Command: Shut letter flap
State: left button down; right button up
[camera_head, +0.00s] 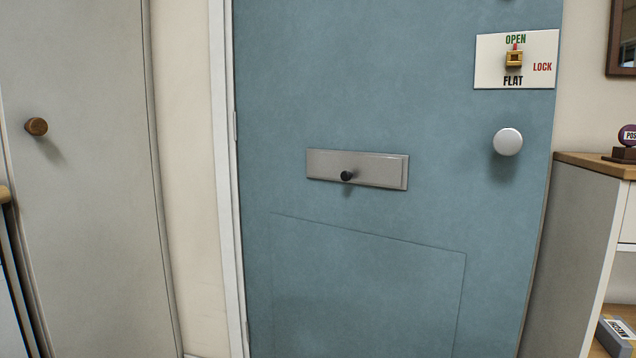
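The letter flap (375,168) is a grey metal rectangle set across the middle of the blue door (400,100). A small black knob (347,176) sticks out near its lower middle. The flap lies close to parallel with the door, and a rim of the plate behind it (405,173) shows at its right end. I cannot tell whether its lower edge is fully flush. Neither of my grippers is in view.
A round white door knob (507,142) and a lock plate (516,59) are at the door's right. A shelf unit (590,230) stands further right. A pale cupboard door with a wooden knob (36,127) is at left. Space before the flap looks clear.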

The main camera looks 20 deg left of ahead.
aim_at(382, 170)
jog(key=u, duration=0.75)
jog(key=i, duration=1.5)
jog(key=z, duration=0.4)
